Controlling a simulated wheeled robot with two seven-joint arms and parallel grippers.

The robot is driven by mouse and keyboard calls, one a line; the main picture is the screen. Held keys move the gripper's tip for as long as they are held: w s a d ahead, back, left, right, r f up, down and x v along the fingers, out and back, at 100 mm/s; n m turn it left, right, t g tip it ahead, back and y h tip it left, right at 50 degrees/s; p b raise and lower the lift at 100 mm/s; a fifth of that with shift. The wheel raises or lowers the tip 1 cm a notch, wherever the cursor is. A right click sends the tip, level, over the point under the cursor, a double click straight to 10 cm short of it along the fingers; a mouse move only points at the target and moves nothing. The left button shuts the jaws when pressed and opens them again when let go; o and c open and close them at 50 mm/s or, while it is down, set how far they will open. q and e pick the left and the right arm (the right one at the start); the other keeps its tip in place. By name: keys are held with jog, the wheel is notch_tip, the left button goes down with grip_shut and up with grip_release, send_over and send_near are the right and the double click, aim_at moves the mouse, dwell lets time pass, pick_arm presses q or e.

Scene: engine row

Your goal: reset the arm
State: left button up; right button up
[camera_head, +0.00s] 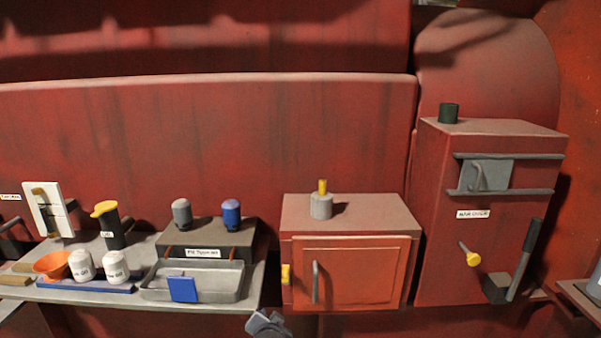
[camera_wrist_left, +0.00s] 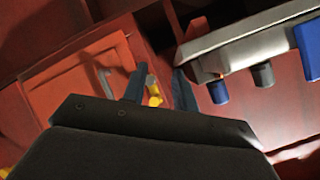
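My left gripper (camera_head: 268,324) shows at the bottom edge of the head view, below the gap between the grey tray table and the red cabinet. In the left wrist view its two dark fingers (camera_wrist_left: 157,86) stand apart with nothing held between them. A yellow knob (camera_wrist_left: 153,92) appears beyond the fingers, in the gap between them; I cannot tell how far away it is. It looks like the yellow knob (camera_head: 285,274) on the left side of the cabinet. My right gripper is not in view.
The red cabinet (camera_head: 358,272) has a grey door handle (camera_head: 316,283). Left of it, a table holds a grey tray (camera_head: 205,283), white cups (camera_head: 115,266) and an orange bowl (camera_head: 52,264). A tall red machine (camera_head: 435,220) with levers stands at the right.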

pick_arm(q)
jog(key=s+a+f+n+g+h, duration=0.1)
jog(key=s+a+f+g, duration=0.1)
jog(key=s, duration=1.2)
jog(key=s+a+f+n+g+h, duration=0.1)
jog(key=s+f+g, duration=0.4)
jog(key=s, duration=0.9)
jog(key=s+a+f+n+g, duration=0.2)
jog(key=s+f, duration=0.5)
jog(key=s, duration=0.6)
jog(key=shift+s+a+g+h, duration=0.4)
jog(key=shift+a+g, duration=0.3)
jog(key=shift+a, duration=0.25)
jog(key=shift+o, duration=0.4)
jog(key=shift+f, duration=0.1)
